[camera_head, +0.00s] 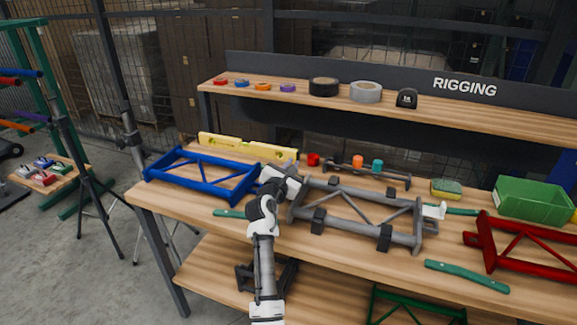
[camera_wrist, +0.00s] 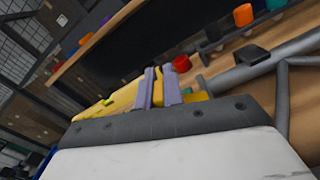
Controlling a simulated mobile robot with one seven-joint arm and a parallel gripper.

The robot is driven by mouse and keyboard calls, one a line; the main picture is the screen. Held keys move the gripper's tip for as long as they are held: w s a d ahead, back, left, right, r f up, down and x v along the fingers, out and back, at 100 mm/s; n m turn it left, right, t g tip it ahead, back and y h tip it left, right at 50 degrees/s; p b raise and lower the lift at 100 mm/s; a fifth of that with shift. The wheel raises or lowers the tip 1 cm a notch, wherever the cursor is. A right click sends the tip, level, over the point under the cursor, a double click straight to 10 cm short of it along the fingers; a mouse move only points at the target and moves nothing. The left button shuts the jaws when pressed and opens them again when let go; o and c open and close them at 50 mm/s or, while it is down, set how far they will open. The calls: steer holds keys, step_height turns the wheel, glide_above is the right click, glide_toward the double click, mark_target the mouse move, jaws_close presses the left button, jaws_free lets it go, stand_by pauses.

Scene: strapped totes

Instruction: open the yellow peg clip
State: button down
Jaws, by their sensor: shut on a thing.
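My gripper (camera_head: 287,172) is over the workbench, at the upper left corner of the grey frame (camera_head: 350,205). In the wrist view its two pale purple fingers (camera_wrist: 159,86) are close together, with a thin strip of yellow between them. A small yellow piece, which looks like the yellow peg clip (camera_wrist: 196,97), shows just right of the fingers, next to the grey tube. My gripper is shut on it. The clip's lower part is hidden behind my gripper, and I cannot tell whether it is open. In the head view the clip is hidden.
A yellow level (camera_head: 246,147) lies behind my gripper, a blue frame (camera_head: 200,175) to the left. A rack with a red peg (camera_head: 313,159) and others stands behind the grey frame. A red frame (camera_head: 520,245), sponge (camera_head: 446,188) and green bin (camera_head: 533,200) are at right.

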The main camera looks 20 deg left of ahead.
steer(key=d+m, duration=0.1)
steer(key=m, duration=0.1)
steer(key=d+r+m, duration=0.1)
steer(key=m, duration=0.1)
steer(key=shift+r+m, duration=0.1)
steer(key=shift+m, duration=0.2)
steer(key=d+m, duration=0.1)
steer(key=m, duration=0.1)
steer(key=d+m, duration=0.1)
steer(key=shift+m, duration=0.4)
steer(key=shift+s+d+f+m+b, duration=0.1)
steer(key=shift+d+f+m+b, duration=0.15)
steer(key=shift+d+m+b, duration=0.85)
steer(key=shift+d+f+m+b, duration=0.2)
steer(key=shift+m+b, duration=0.25)
steer(key=shift+m, duration=1.4)
steer(key=shift+s+d+f+m+b, duration=0.1)
steer(key=shift+d+f+m+b, duration=0.15)
steer(key=shift+d+m+b, duration=0.85)
steer(key=shift+a+m, duration=0.45)
steer(key=shift+a, duration=0.1)
steer(key=c, duration=1.5)
jaws_free()
